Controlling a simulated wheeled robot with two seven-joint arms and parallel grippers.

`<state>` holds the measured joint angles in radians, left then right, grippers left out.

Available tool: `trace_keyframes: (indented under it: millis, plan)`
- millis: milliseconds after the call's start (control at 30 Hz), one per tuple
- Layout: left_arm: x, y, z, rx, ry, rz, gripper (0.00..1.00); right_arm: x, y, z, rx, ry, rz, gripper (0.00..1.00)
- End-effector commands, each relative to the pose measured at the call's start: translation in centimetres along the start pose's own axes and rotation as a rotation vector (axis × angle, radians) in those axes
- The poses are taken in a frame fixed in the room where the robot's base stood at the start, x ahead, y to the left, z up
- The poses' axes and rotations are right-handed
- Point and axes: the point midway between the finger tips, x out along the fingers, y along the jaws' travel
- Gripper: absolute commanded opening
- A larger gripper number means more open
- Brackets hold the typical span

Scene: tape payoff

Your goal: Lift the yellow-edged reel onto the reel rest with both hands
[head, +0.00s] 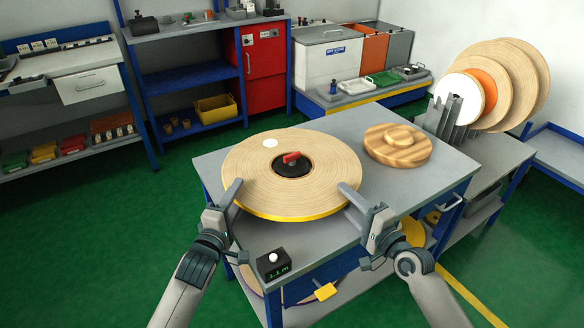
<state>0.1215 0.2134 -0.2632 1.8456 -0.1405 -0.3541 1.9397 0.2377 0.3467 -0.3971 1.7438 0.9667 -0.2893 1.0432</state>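The yellow-edged reel (323,165) is a wide, pale, flat disc with a yellow rim. It lies flat over the grey worktable, around a black hub (291,168) with a red handle. A white round label is on its top. My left gripper (236,188) is at its front-left rim and my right gripper (348,191) is at its front-right rim. Finger gaps and contact are unclear. A round wooden piece (397,150) with a smaller disc on top sits at the table's back right. I cannot tell whether it is the reel rest.
The grey worktable (310,240) has clear room at its front. A small black display box (273,263) stands at its front-left edge. To the right, a grey slotted rack (450,118) holds several upright reels. Shelves, a red cabinet (265,65) and bins line the back.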

Motion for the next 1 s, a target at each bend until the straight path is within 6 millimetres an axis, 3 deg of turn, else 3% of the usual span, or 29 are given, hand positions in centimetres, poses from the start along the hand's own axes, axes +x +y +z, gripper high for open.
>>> trace_keyframes:
  millis: [200,367,1000]
  plan:
    - [0.01,0.0,0.0,0.0,0.0,0.0,0.36,0.01,-0.01,-0.01,0.0,0.0,0.0,0.36]
    - [0.0,0.0,-0.01,0.0,0.0,0.0,0.0,0.0,-0.01,-0.01,0.0,0.0,0.0,0.0]
    - [-0.02,-0.05,-0.03,0.0,0.0,-0.001,0.0,-0.03,0.09,-0.02,0.0,0.0,0.001,0.0]
